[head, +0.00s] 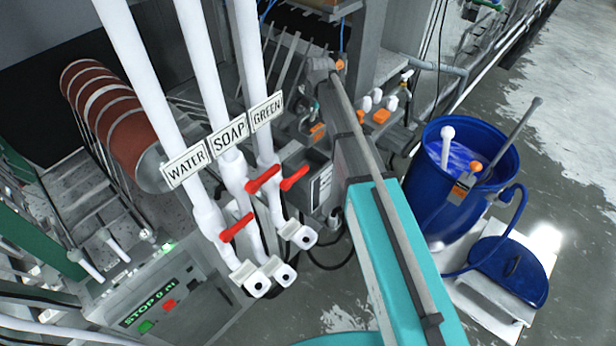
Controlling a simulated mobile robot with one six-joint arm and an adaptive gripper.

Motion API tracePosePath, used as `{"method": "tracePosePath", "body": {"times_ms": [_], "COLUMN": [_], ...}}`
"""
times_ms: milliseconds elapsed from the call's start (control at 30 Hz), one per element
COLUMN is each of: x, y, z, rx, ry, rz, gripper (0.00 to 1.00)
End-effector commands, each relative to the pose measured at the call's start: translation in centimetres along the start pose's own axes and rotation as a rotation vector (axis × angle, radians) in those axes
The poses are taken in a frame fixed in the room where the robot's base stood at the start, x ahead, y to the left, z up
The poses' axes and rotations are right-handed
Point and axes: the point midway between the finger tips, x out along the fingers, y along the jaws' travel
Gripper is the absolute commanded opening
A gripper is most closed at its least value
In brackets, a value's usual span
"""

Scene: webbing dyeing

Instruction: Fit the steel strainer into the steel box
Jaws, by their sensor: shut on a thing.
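I cannot make out the steel strainer or the steel box in the head view. My teal and grey arm crosses the middle of the picture, from the bottom edge up to a grey joint near the top centre. My gripper does not show, so neither its fingers nor anything in them can be seen. The arm hides part of the machinery behind it.
A blue barrel (428,190) of blue liquid stands right. A control panel (150,307) is lower left. Wet floor (575,130) lies open at right.

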Motion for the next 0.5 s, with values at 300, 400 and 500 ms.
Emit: {"method": "tracePosePath", "body": {"times_ms": [300, 400, 500], "x": [5.5, 7.0, 8.3], "y": [-1.1, -1.4, -1.6], "z": [-0.1, -0.1, -0.1], "rx": [-0.001, -0.001, -0.001], "ry": [0.000, 0.000, 0.000], "rz": [0.000, 0.000, 0.000], "gripper": [0.00, 0.00, 0.00]}}
